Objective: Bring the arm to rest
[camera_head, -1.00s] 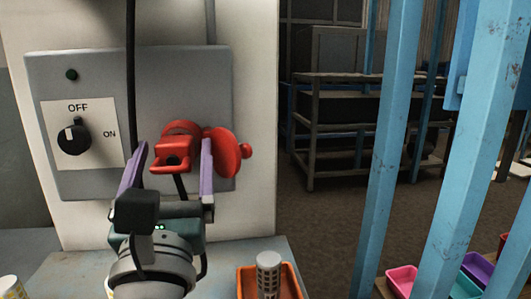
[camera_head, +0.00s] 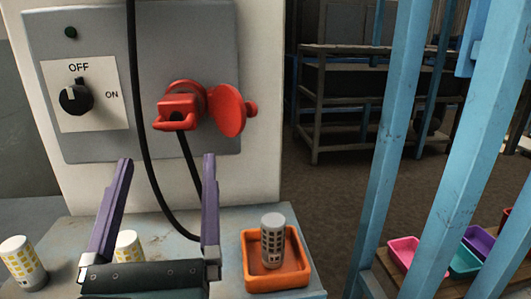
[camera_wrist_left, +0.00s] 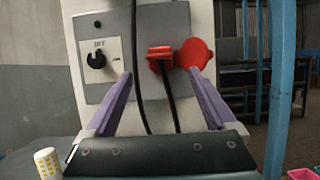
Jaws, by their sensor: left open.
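My left gripper (camera_head: 166,170) is open and empty in the head view, its two purple fingers pointing up and spread apart below the red socket. It also shows in the left wrist view (camera_wrist_left: 160,78), with nothing between the fingers. The red socket (camera_head: 181,107), with its round red lid (camera_head: 229,109) swung open to the right, is on a grey wall panel (camera_head: 105,142). The fingers appear clear of it. A black rotary knob (camera_head: 75,98) marked OFF and ON is at the panel's left. My right gripper is not in view.
A black cable (camera_head: 133,70) hangs down the panel and loops below the socket. An orange tray (camera_head: 262,284) holds a grey cylinder (camera_head: 272,238). Two white-and-yellow cylinders (camera_head: 20,260) stand on the grey tabletop (camera_head: 70,232). Blue posts (camera_head: 390,130) rise at the right.

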